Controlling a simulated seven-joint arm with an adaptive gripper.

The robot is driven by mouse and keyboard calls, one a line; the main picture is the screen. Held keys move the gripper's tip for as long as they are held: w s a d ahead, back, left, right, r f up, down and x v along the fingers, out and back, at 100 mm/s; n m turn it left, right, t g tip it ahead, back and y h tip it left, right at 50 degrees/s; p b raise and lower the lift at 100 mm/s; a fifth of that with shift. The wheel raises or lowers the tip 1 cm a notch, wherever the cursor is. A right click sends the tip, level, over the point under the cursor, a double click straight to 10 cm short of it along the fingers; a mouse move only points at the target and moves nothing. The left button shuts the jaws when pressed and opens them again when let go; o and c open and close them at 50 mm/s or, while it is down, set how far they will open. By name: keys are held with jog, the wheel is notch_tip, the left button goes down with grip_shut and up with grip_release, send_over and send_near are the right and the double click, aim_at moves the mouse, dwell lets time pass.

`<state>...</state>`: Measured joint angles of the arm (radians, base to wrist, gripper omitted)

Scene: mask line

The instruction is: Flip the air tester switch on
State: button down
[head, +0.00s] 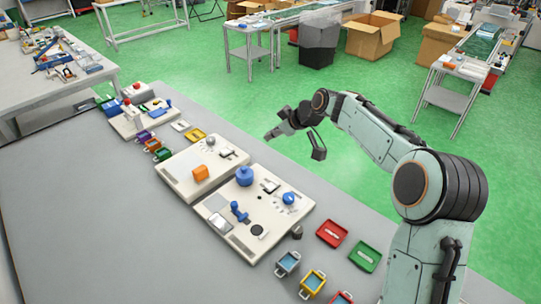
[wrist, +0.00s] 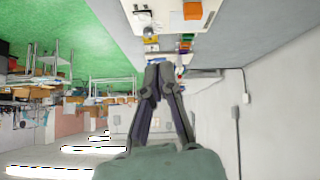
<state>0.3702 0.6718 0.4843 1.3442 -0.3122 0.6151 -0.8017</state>
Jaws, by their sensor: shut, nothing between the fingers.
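Three pale device boards stand in a row on the grey table. The near board (head: 228,222) carries a blue round part (head: 245,176), a blue upright lever (head: 238,211) and a blue knob (head: 289,198). The middle board (head: 180,183) carries an orange block (head: 200,173), also seen in the wrist view (wrist: 192,11). The far board (head: 122,127) carries small blue and red parts. I cannot tell which board is the air tester, or its switch's state. My gripper (head: 268,137) is shut and empty, apart from the boards; its fingers (wrist: 163,68) show in the wrist view.
Small coloured bins, including a purple one (head: 145,136), lie between the far and middle boards. A red tray (head: 332,233) and a green tray (head: 363,256) lie near the right table edge. The left part of the grey table (head: 80,220) is clear.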

jog(key=d+f+m, duration=0.1)
jog(key=d+f, duration=0.2)
jog(key=f, duration=0.3)
jog(key=w+d+f+m+y, duration=0.1)
jog(key=d+f+m, duration=0.1)
jog(key=f, duration=0.4)
jog(key=shift+w+d+g, duration=0.3)
jog(key=shift+d, duration=0.5)
jog(key=shift+a+f, duration=0.1)
jog(key=shift+f, duration=0.1)
send_over(266, 185)
jog(key=s+d, duration=0.1)
jog(key=d, duration=0.1)
notch_tip(266, 185, down, 7)
jog(key=shift+f, duration=0.15)
jog(key=shift+s+f, duration=0.2)
jog(key=shift+f, duration=1.55)
jog(key=shift+s+a, duration=0.1)
